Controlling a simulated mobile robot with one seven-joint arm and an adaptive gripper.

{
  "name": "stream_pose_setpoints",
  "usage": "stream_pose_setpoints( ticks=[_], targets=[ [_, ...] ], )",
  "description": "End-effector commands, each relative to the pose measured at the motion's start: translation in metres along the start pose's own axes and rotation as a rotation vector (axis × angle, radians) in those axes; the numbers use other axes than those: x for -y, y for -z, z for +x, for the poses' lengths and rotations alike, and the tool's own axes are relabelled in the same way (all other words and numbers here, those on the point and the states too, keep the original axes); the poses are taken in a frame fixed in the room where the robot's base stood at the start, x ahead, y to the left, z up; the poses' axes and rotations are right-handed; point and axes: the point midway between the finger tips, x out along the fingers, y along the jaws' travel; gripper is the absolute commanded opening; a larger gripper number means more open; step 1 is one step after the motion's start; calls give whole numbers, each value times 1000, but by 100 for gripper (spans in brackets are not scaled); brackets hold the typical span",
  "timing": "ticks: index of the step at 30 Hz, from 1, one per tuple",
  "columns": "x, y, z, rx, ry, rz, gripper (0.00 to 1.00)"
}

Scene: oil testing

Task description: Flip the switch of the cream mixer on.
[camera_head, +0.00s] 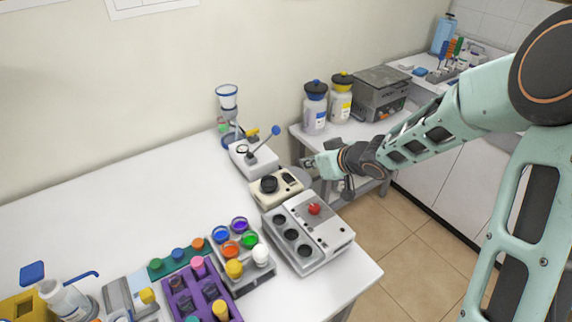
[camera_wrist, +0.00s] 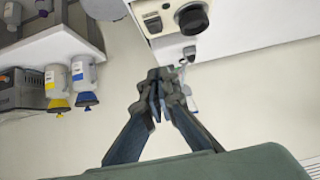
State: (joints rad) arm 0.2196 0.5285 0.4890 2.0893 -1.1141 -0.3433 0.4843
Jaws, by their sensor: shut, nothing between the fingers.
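The cream mixer (camera_head: 276,188) is a small cream box with a round black top and a dark panel, standing near the table's right edge. In the wrist view a cream body with a black knob (camera_wrist: 191,18) shows at the top edge, partly cut off, with a small dark part (camera_wrist: 153,23) beside the knob. I cannot tell the switch's position. My gripper (camera_wrist: 163,76) is shut and empty, apart from the cream body in that view. In the head view my gripper (camera_head: 308,163) is just right of the mixer; its fingertips are hard to make out.
A grey unit with a red knob (camera_head: 314,209) stands in front of the mixer; a white device with a blue-tipped lever (camera_head: 275,131) stands behind. Blue-capped (camera_head: 315,108) and yellow-capped (camera_head: 341,98) jars stand on the side table. The white table's left middle is clear.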

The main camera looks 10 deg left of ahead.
Motion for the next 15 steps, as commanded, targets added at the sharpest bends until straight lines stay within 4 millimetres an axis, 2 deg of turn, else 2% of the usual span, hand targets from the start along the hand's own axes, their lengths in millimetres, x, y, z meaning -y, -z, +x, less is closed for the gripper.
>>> stream_pose_setpoints(
  ticks=[11, 15],
  targets=[
    [2, 0, 0, -2, 5, 4, 0],
    [2, -1, 8, -2, 6, 3, 0]
  ],
)
